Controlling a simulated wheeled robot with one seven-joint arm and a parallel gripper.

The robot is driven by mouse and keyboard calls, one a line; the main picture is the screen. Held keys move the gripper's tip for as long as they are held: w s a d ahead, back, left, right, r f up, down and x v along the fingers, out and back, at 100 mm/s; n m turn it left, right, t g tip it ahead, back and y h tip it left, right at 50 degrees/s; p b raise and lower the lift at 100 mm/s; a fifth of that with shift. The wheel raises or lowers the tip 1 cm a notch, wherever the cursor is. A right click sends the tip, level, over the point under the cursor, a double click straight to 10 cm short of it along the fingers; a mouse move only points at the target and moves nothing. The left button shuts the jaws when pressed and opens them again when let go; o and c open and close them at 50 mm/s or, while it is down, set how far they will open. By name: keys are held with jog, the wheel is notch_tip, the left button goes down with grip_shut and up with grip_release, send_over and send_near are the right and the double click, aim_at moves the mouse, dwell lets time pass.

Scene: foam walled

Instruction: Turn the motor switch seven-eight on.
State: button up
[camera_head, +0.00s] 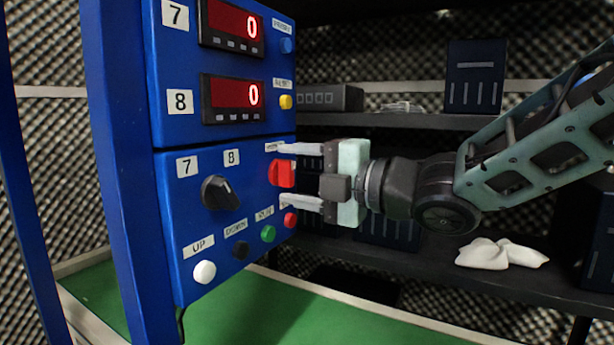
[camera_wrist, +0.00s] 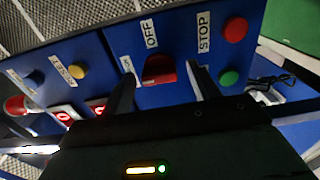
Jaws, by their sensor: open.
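A red switch (camera_head: 284,173) sits at the right edge of the lower blue panel, beside the 7 and 8 labels. It also shows in the wrist view (camera_wrist: 159,68), next to an OFF label (camera_wrist: 150,34). My gripper (camera_head: 285,175) is open, with one finger above and one below the red switch in the head view. In the wrist view the fingertips (camera_wrist: 163,78) lie on either side of it; I cannot tell whether they touch it. A black rotary knob (camera_head: 221,193) sits left of it on the same panel.
Below are a white UP button (camera_head: 204,272), a black DOWN button (camera_head: 240,250), a green button (camera_head: 268,233) and a red STOP button (camera_head: 290,220), close to the lower finger. Two displays (camera_head: 232,97) read 0. Dark shelves (camera_head: 430,122) stand behind my arm.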

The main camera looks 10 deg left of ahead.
jog(key=shift+d, duration=0.1)
jog(key=p+v, duration=0.3)
jog(key=v, duration=1.4)
jog(key=shift+p, duration=0.3)
jog(key=shift+s+d, duration=0.1)
jog(key=s+d+f+m+t+h, duration=0.1)
jog(key=d+f+m+h, duration=0.1)
jog(key=f+m+h, duration=0.5)
jog(key=d+f+m+t+h, duration=0.1)
jog(key=d+f+m+h, duration=0.1)
jog(key=f+m+h, duration=0.6)
jog(key=s+d+f+m+g, duration=0.1)
jog(key=s+f+m+g, duration=0.15)
jog(key=s, duration=0.35)
jog(key=s+d+f+m+g+h, duration=0.1)
jog(key=s+d+m+g, duration=0.1)
jog(key=s+m+g, duration=0.3)
jog(key=s+d+f+m+g, duration=0.1)
jog(key=s+m, duration=0.1)
jog(key=s, duration=0.5)
notch_tip(320, 180, up, 35)
jog(key=p, duration=3.6)
jog(key=shift+w+r+t, duration=0.2)
jog(key=shift+w+t, duration=0.05)
jog(key=shift+t, duration=0.1)
